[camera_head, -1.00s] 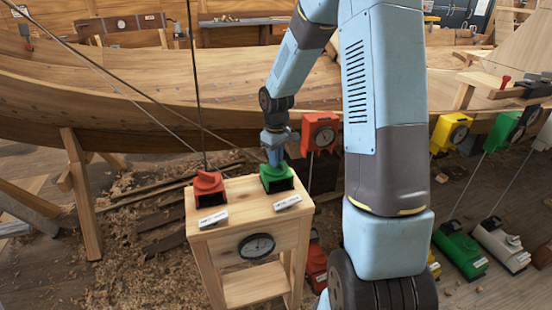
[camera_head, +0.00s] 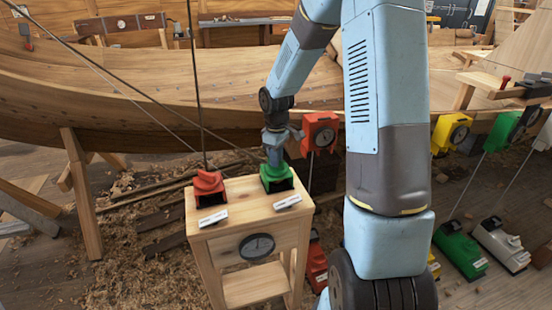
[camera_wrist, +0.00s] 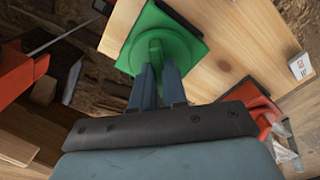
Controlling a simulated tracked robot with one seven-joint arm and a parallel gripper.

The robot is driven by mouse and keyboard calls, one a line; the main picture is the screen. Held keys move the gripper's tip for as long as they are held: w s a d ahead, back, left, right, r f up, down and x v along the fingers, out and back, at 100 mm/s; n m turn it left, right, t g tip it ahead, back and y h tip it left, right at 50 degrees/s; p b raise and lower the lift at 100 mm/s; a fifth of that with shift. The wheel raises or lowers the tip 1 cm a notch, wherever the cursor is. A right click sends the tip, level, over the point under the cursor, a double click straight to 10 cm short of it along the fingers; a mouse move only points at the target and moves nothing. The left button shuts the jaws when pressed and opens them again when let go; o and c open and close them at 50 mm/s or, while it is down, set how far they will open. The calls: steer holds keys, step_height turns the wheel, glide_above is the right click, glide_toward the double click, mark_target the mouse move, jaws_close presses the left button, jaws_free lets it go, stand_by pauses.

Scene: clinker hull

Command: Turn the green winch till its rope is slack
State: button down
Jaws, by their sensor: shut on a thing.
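The green winch (camera_head: 277,180) sits at the right of the small wooden stand's top (camera_head: 245,209). My gripper (camera_head: 275,157) reaches down onto it from above. In the wrist view my two fingers (camera_wrist: 158,82) are shut on the raised round middle of the green winch (camera_wrist: 182,42). A thin rope (camera_head: 215,130) runs from near the green winch up to the left; I cannot tell whether it is taut. A dial (camera_head: 257,246) is on the stand's front; its reading is too small to tell.
A red winch (camera_head: 208,188) with an upright rope stands left of the green one. Another green unit (camera_head: 460,250) and a white one (camera_head: 499,245) lie on the floor at right.

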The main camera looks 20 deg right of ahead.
steer(key=c, duration=1.2)
jaws_free()
steer(key=shift+o, duration=0.2)
steer(key=shift+r, duration=0.1)
step_height(320, 180, up, 14)
steer(key=shift+f, duration=0.25)
steer(key=s+r+m+t, duration=0.2)
steer(key=s+r+m, duration=0.2)
steer(key=s, duration=1)
steer(key=s+r+m+t, duration=0.3)
steer(key=s+r+m, duration=0.2)
steer(key=s, duration=0.9)
step_height(320, 180, up, 4)
steer(key=shift+s+f+t, duration=0.1)
steer(key=shift+s+t, duration=0.15)
steer(key=shift+t, duration=0.05)
